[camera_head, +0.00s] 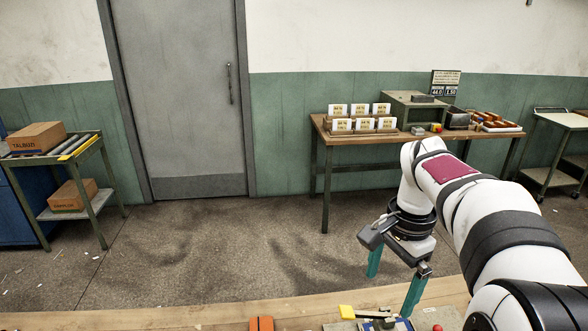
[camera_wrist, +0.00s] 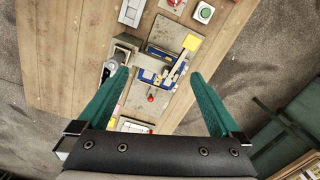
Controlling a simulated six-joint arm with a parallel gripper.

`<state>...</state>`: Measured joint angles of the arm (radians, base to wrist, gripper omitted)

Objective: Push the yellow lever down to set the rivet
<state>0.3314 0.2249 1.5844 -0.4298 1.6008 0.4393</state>
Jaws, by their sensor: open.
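The yellow lever (camera_wrist: 192,42) sits on a small bench press with blue parts (camera_wrist: 160,52). In the head view the lever's yellow end (camera_head: 346,311) shows at the bottom edge, with most of the press cut off. My gripper (camera_head: 390,295) has two teal fingers spread wide and empty. In the wrist view my gripper (camera_wrist: 159,74) is above the bench, with the press between and beyond its fingertips. I cannot make out the rivet.
An orange object (camera_head: 261,324) lies on the bench left of the lever. A back table (camera_head: 380,140) stands well away.

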